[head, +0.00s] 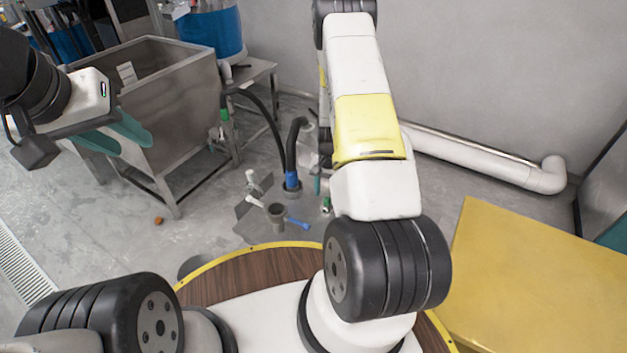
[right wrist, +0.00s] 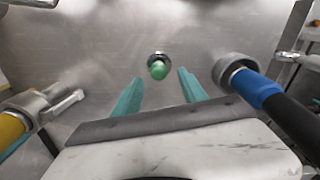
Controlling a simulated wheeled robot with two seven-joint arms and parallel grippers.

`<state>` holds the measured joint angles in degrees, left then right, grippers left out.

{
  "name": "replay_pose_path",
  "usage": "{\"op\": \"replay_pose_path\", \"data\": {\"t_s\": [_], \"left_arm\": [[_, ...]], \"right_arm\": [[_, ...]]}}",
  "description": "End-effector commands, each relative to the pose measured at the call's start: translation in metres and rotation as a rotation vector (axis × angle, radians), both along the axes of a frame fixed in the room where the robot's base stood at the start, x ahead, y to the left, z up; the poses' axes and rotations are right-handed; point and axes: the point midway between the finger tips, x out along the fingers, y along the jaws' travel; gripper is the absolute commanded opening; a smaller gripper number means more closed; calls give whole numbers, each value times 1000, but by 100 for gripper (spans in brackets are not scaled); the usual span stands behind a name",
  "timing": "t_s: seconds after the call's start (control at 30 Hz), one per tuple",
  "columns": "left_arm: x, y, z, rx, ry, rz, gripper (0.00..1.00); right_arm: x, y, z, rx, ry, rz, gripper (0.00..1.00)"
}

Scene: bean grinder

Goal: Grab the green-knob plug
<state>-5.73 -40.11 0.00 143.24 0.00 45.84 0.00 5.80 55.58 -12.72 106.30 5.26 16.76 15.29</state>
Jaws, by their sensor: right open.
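The green-knob plug (right wrist: 158,70) shows in the right wrist view as a round green knob in a dark ring on a grey metal surface. In the head view a small green-and-white piece (head: 326,206), probably the same plug, shows beside my right arm. My right gripper (right wrist: 160,84) is open, its two teal fingers pointing towards the knob, one on each side in the picture. They hold nothing. In the head view my right gripper is mostly hidden by the arm; a teal finger (head: 317,185) shows. My left gripper (head: 134,148) is at the upper left, teal fingers apart and empty.
A blue-collared black hose (right wrist: 262,92) stands right of the right fingers, a yellow-ended metal fitting (right wrist: 38,110) to the left. In the head view, a steel bin (head: 165,95) stands at left, a yellow surface (head: 540,280) at right. Open floor lies at left.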

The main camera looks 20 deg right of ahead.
Motion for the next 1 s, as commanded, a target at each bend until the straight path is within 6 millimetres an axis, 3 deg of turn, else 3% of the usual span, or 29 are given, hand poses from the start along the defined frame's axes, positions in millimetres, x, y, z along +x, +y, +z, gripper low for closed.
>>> {"op": "replay_pose_path", "data": {"t_s": [0.23,0.53,0.57,0.8,1.0], "left_arm": [[0,0,0,0,0,0,36],[0,0,0,0,0,0,36],[0,0,0,0,0,0,36],[0,0,0,0,0,0,36],[0,0,0,0,0,0,36]], "right_arm": [[-2,-1,-37,0,1,0,50],[-2,0,-43,1,1,1,50],[-2,0,-43,1,1,1,48],[-2,0,-43,0,0,1,1],[-2,0,-43,0,0,1,0]]}}
